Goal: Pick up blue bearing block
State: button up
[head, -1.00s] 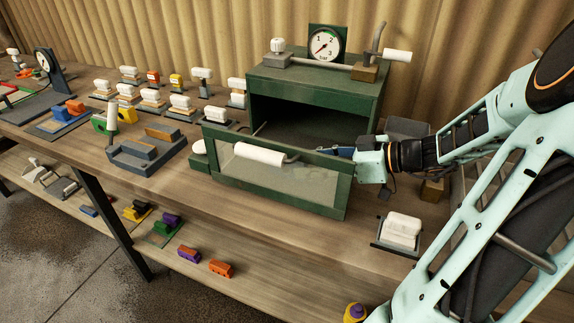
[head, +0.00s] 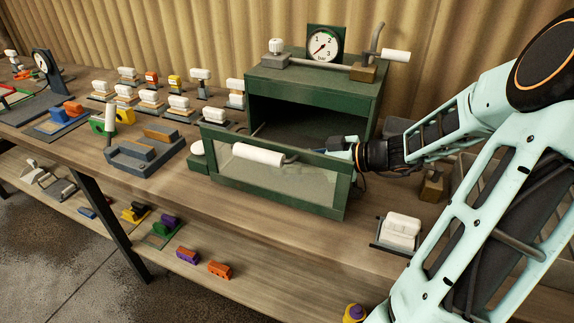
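A small blue block (head: 87,213) lies on the lower shelf at the left. A larger blue block (head: 58,115) with an orange piece beside it sits on a grey plate on the bench top. I cannot tell which, if either, is the blue bearing block. My gripper (head: 338,149) is at the right side of the green cabinet's (head: 318,82) opening, behind the top edge of its lowered glass front (head: 277,182). Its fingers are mostly hidden, and a bluish patch shows at its tip. I cannot tell whether it holds anything.
A gauge (head: 323,45) and a pipe with a white grip stand on the cabinet. A grey fixture (head: 145,150) and several white-handled blocks stand left of it. A white-topped block (head: 401,231) stands at the right. The bench's front strip is clear.

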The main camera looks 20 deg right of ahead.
grip_shut()
jog(key=shift+r, duration=0.15)
